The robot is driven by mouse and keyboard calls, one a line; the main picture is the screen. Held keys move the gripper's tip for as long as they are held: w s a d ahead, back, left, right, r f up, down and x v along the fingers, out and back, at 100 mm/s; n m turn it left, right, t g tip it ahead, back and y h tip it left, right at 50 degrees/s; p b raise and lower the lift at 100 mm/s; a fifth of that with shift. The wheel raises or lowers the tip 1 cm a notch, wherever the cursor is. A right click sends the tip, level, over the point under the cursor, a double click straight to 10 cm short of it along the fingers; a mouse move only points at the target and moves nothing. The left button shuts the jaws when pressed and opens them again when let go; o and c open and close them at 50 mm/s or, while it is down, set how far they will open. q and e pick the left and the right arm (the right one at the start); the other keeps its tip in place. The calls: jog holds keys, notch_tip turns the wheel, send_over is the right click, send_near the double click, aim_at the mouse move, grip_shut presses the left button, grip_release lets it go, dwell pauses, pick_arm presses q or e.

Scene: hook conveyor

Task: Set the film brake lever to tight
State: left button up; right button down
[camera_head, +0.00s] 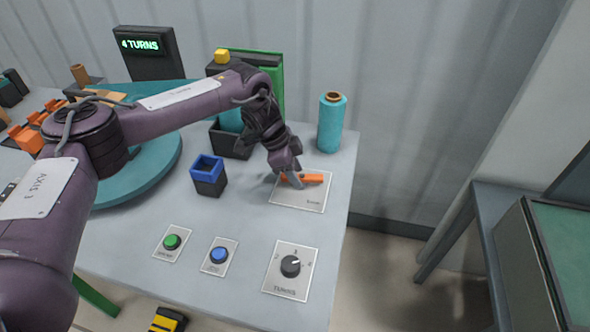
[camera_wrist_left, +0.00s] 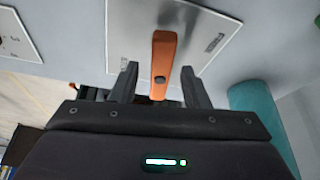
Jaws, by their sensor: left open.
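The film brake lever (camera_head: 313,178) is an orange bar on a pale label plate (camera_head: 300,203) near the right edge of the table. In the head view it points to the right from my left gripper (camera_head: 290,180), which partly hides its left end. In the left wrist view the lever (camera_wrist_left: 164,55) lies between the two fingers of my left gripper (camera_wrist_left: 160,88), with visible gaps on both sides. The gripper is open. My right gripper does not show.
A teal film roll (camera_head: 331,125) stands upright just behind the plate. A blue-rimmed black box (camera_head: 208,177) stands to the left. A green button (camera_head: 172,242), a blue button (camera_head: 219,255) and a turns knob (camera_head: 290,266) are in front. A display (camera_head: 141,45) reads "4 TURNS".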

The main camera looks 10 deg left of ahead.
pick_arm(q)
grip_shut()
jog(key=shift+w+m+g+b, duration=0.3)
jog(key=shift+m+g+b, duration=0.2)
jog(key=shift+m, duration=0.8)
grip_release()
jog(key=b+v, duration=0.1)
jog(key=v, duration=0.7)
jog(key=shift+f, duration=0.1)
